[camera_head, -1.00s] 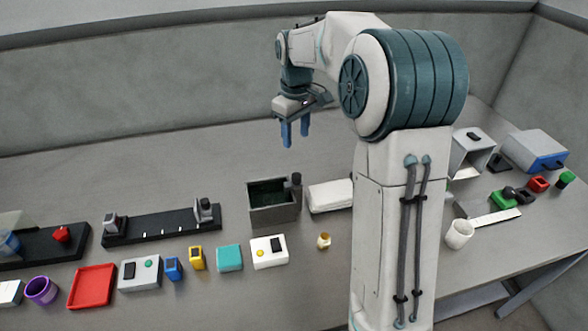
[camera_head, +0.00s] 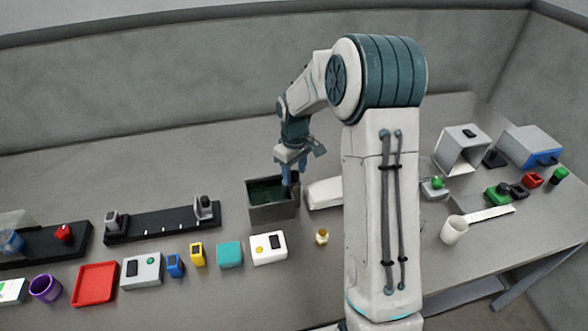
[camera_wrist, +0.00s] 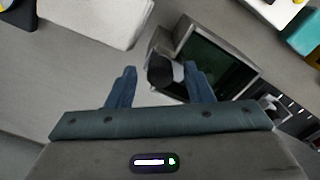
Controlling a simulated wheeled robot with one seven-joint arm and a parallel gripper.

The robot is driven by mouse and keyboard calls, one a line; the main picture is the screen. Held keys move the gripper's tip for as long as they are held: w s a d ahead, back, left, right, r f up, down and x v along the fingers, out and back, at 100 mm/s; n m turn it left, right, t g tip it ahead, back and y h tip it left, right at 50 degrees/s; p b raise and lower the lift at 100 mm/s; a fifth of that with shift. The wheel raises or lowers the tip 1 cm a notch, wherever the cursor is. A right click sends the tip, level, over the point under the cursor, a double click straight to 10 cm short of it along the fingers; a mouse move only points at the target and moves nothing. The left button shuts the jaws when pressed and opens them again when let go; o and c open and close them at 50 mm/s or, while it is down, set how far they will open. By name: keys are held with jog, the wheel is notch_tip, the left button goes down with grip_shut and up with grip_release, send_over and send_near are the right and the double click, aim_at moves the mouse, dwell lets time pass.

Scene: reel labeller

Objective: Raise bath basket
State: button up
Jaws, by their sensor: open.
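The bath (camera_head: 272,212) is a grey open box with dark green inside, in the middle of the table in the head view. It fills the upper right of the wrist view (camera_wrist: 242,62). A dark upright handle with a rounded top stands at the bath's right edge; it shows between my fingers in the wrist view (camera_wrist: 165,74). I take it for the basket's handle; the basket itself is hard to make out in the dark inside. My gripper (camera_head: 289,178) is open, pointing down over the bath's right end, its blue fingers (camera_wrist: 160,88) on either side of the handle.
A white block (camera_head: 324,194) lies close to the right of the bath. A black rail (camera_head: 163,225) stands to the left. A white box with a yellow button (camera_head: 268,248) and a small brass piece (camera_head: 321,237) lie in front.

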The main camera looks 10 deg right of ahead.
grip_shut()
notch_tip(320, 180, up, 7)
jog(key=p, duration=0.2)
jog(key=shift+w+f+p, duration=0.1)
jog(key=shift+f+p, duration=0.05)
jog(key=shift+p, duration=0.2)
jog(key=shift+c, duration=1.2)
grip_release()
jog(key=shift+o, duration=1.2)
